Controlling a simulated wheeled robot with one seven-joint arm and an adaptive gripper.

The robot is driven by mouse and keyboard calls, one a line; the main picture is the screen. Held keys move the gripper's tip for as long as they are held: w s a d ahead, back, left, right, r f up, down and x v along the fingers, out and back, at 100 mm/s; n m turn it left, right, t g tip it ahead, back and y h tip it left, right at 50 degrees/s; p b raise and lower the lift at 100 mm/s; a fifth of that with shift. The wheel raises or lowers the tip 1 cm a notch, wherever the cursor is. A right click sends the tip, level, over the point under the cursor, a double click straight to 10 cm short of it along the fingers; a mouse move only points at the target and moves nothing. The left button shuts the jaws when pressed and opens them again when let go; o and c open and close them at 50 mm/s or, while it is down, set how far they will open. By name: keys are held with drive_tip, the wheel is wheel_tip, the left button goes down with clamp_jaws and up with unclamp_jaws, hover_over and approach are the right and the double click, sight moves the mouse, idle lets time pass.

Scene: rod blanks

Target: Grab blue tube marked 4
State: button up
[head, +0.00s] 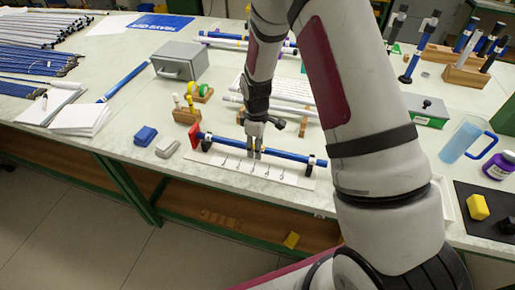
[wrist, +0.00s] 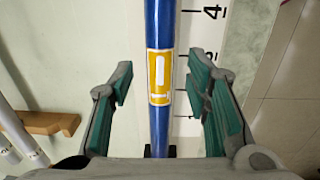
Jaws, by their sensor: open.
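A blue tube (head: 290,156) with a red piece at its left end lies across black holders over a white board with marked numbers (head: 222,164). My gripper (head: 254,152) is at the tube's middle, above the board. In the wrist view the blue tube (wrist: 158,25) runs between my two open fingers (wrist: 160,80), with a visible gap on each side. A yellow label (wrist: 160,77) with a white patch is on the tube between the fingers; I cannot read a number on it.
A blue block (head: 145,136) and a grey block (head: 167,147) lie left of the board. Behind are a grey metal box (head: 181,60) and another blue tube (head: 125,82).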

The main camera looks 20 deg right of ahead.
clamp_jaws()
idle(0.3)
